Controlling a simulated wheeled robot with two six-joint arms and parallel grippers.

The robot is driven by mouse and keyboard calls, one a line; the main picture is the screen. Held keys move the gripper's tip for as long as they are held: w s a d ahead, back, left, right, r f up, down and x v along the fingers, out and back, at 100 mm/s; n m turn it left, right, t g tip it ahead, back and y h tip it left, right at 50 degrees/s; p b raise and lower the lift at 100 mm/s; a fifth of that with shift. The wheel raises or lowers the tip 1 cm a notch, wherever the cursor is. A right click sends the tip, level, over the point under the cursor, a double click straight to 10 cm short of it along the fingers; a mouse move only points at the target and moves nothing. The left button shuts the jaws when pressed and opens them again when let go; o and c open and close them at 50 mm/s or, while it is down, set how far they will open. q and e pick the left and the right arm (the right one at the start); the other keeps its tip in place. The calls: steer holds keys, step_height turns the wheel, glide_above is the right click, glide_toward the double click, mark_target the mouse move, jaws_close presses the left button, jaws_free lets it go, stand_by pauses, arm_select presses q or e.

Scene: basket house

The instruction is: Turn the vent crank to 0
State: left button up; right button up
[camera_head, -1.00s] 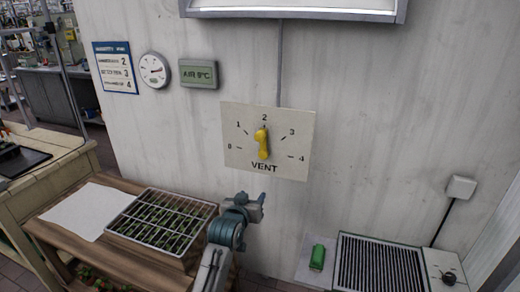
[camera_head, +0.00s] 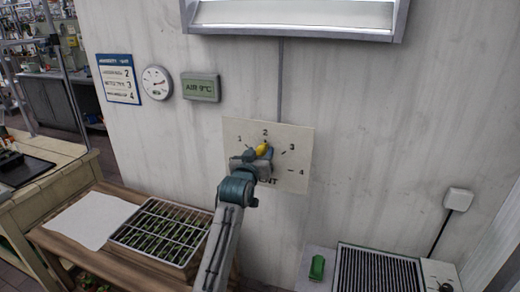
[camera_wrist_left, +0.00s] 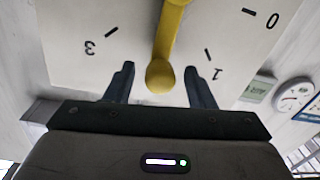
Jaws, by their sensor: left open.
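The yellow vent crank (camera_head: 263,149) sits on the white dial plate (camera_head: 299,148) on the wall, its visible end near the 2 mark. My left gripper (camera_head: 254,158) is in front of the plate and hides the crank's lower part, the 0 mark and part of the VENT label. In the left wrist view the crank (camera_wrist_left: 165,45) reaches down between the two open fingers (camera_wrist_left: 160,84), its rounded knob (camera_wrist_left: 160,76) between them. Gaps show on both sides of the knob. The right gripper is not in view.
A wire-covered seedling tray (camera_head: 160,232) and white sheet (camera_head: 88,220) lie on the wooden bench at left. A green block (camera_head: 317,267) and black grille (camera_head: 378,270) are at lower right. A thermometer (camera_head: 157,83) and AIR 9°C sign (camera_head: 201,88) hang on the wall.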

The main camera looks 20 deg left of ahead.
arm_select(q)
steer(key=shift+w, duration=0.45)
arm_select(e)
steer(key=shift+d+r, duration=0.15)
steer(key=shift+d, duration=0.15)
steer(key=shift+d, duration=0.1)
arm_select(q)
jaws_close()
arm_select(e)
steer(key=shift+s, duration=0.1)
